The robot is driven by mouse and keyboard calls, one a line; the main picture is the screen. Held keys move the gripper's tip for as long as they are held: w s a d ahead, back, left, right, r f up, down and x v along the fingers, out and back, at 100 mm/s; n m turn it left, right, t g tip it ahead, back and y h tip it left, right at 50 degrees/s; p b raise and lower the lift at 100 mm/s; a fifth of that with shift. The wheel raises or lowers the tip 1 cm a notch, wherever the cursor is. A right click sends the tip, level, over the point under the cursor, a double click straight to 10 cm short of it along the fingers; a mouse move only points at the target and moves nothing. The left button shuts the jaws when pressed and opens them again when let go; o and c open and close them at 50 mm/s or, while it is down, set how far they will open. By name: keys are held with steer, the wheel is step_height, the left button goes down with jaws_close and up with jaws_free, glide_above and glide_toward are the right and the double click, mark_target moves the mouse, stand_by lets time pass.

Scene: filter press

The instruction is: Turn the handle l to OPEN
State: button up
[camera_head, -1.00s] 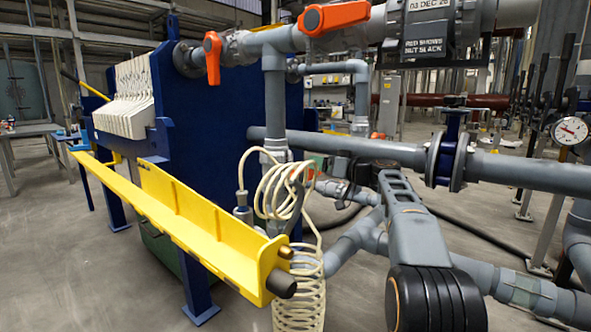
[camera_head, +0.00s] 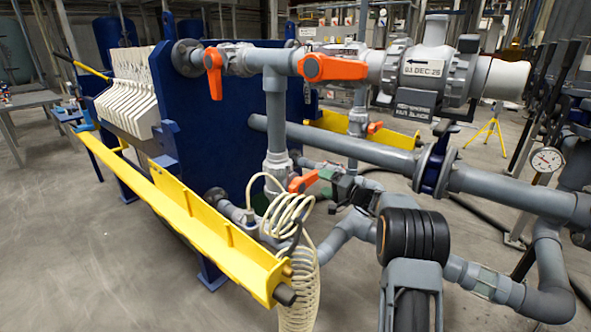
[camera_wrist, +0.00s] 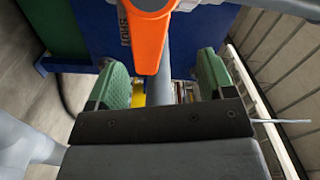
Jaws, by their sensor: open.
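An orange lever handle (camera_head: 303,182) sits on the lower grey pipework beside the coiled cream hose, close to my gripper (camera_head: 326,181). The wrist view shows an orange handle (camera_wrist: 151,38) ahead of my gripper (camera_wrist: 163,80), pointing down towards the gap between the green finger pads. The pads are apart, with nothing held between them. Other orange handles are a downward one (camera_head: 213,70) at upper left, a sideways one (camera_head: 333,68) on the top pipe, and a small one (camera_head: 375,127) behind. No letter marks handle l.
A yellow beam (camera_head: 190,222) runs along the left front of the blue press plate (camera_head: 190,100). The coiled cream hose (camera_head: 298,275) hangs near my gripper. A thick grey pipe (camera_head: 350,145) crosses above my arm. Open floor lies at the left front.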

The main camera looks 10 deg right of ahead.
mark_target(311, 182)
steer(key=w+a+m, duration=0.1)
steer(key=w+a+f+m+p, duration=0.1)
steer(key=w, duration=0.1)
steer(key=w+a+m, duration=0.1)
steer(key=w, duration=0.1)
steer(key=shift+a+f+p, duration=0.2)
steer(key=shift+f+p, duration=0.1)
steer(key=shift+f, duration=0.1)
steer(key=shift+x, duration=0.8)
steer(key=shift+r, duration=0.15)
steer(key=c, duration=1.1)
steer(key=shift+b, duration=0.5)
